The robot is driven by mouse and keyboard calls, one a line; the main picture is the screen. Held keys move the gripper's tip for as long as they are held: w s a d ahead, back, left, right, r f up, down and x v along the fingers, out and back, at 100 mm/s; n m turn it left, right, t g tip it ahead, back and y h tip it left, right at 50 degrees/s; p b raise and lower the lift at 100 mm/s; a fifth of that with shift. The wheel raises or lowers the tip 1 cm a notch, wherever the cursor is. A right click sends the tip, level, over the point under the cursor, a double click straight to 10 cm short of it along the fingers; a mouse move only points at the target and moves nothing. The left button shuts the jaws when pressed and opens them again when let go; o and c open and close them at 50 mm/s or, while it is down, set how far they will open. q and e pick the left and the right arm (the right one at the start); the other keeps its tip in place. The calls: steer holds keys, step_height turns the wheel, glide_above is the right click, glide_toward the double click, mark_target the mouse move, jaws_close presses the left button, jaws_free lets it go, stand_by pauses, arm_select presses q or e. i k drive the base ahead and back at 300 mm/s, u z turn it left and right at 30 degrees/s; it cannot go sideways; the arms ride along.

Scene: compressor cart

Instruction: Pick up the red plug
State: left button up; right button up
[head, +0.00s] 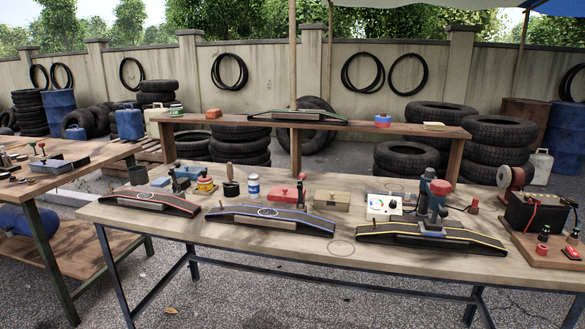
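Several small red pieces are in view, and I cannot tell for sure which is the red plug. One small red piece (473,206) sits on the table's right part, right of an upright blue-and-red tool. At the far right, on a wooden board, are a dark cylinder with a red band (543,235), a similar one (574,236) at the picture's edge, and a low red piece (571,254). Neither of my grippers is in view.
The long table (320,255) holds red-edged (150,203), blue-edged (270,219) and yellow-edged (430,237) curved black pieces. The blue-and-red tool (436,200) stands over the yellow-edged one. A black box (537,212) crowds the right end. The front strip is mostly clear.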

mark_target(475, 201)
steer(key=z, duration=1.35)
steer(key=k, duration=0.2)
steer(key=u, duration=1.05)
steer(key=k, duration=1.15)
steer(key=u, duration=0.7)
steer(key=i, duration=1.8)
steer(key=z, duration=1.65)
steer(key=i, duration=0.8)
steer(key=z, duration=0.85)
